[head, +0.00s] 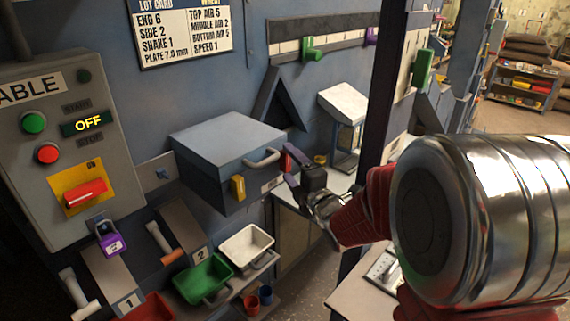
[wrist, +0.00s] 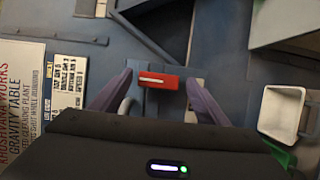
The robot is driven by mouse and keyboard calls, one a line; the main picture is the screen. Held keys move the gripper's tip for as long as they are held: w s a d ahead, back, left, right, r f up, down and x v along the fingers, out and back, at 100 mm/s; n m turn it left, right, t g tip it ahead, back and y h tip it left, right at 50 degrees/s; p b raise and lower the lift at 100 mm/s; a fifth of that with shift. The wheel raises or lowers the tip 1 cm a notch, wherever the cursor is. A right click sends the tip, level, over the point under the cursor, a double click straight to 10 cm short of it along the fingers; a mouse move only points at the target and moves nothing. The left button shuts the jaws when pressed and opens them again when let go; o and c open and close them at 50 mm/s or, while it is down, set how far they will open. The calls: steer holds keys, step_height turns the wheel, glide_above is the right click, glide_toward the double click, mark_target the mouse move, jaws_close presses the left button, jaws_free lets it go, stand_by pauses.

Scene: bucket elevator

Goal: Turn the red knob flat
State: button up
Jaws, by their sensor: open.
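A red knob with a white line (wrist: 158,81) shows between my fingers in the wrist view, its long side across the picture. The sideways lettering in that view suggests it stands upright. A small red part (head: 286,162) by my gripper in the head view seems to be the same knob, partly hidden. My gripper (head: 293,165) is open, with purple fingers either side of the knob (wrist: 159,77); I cannot tell whether they touch it. Another red handle (head: 85,193), on a yellow plate marked ON, sits nearly level on the grey control box, well left of my gripper.
A blue box with a bar handle (head: 228,145) juts out left of my gripper. A dark post (head: 380,110) stands close on the right, beside my arm. Green (head: 205,281) and white (head: 246,247) trays lie below. The control box display (head: 89,123) reads OFF.

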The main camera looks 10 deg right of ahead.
steer(key=shift+a, duration=0.1)
steer(key=shift+c, duration=0.5)
steer(key=c, duration=0.9)
steer(key=shift+c, duration=0.3)
